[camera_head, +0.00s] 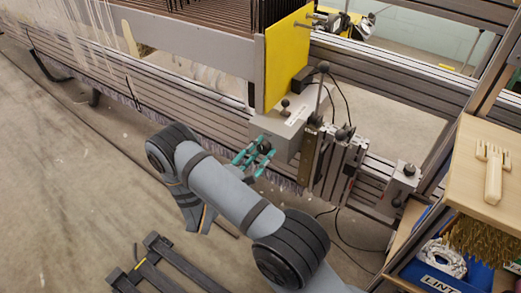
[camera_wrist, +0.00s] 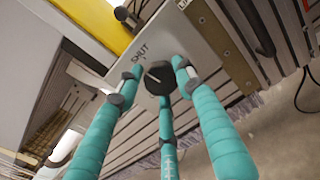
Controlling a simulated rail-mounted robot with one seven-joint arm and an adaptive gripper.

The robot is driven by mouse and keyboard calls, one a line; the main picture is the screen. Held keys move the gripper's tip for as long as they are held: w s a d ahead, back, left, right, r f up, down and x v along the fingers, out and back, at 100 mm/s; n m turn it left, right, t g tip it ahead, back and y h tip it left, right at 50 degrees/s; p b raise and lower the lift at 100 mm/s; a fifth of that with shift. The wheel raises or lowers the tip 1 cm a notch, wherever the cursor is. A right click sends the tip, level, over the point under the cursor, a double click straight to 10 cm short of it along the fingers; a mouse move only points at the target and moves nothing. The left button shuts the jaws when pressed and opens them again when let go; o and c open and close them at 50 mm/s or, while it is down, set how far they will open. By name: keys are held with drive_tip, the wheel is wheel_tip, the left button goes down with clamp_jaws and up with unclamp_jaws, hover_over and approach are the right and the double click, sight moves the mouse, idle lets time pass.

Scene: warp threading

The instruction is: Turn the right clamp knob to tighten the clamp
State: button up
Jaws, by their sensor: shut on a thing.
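A black round clamp knob (camera_wrist: 160,78) with a white pointer line sits on the face of a grey clamp box (camera_wrist: 205,28). The printed word SHUT shows beside the knob in the wrist view. My gripper (camera_wrist: 158,82) has three teal fingers, and their tips close around the knob from several sides. In the head view my gripper (camera_head: 253,156) is at the left front of the grey clamp box (camera_head: 288,118). The knob is partly hidden by the fingers there.
A yellow panel (camera_head: 284,62) stands behind the box. Upright metal brackets (camera_head: 340,160) with ball-topped levers stand just right of it. Cables hang near the rail. A wooden shelf (camera_head: 480,165) with a wooden comb (camera_head: 493,175) is at the right. The floor at left is mostly clear.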

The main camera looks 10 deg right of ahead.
drive_tip(key=shift+d+r, duration=0.1)
drive_tip(key=shift+r, duration=0.1)
drive_tip(key=o, duration=1.1)
drive_tip(key=v, duration=1.2)
drive_tip(key=shift+s, duration=0.1)
drive_tip(key=x, duration=1.1)
drive_tip(key=shift+w+d+f, duration=0.1)
drive_tip(key=shift+w+d, duration=0.15)
drive_tip(key=shift+w, duration=0.05)
drive_tip(key=shift+w+f, duration=0.1)
drive_tip(key=shift+w, duration=0.05)
drive_tip(key=shift+n+b, duration=0.35)
drive_tip(key=shift+n, duration=0.05)
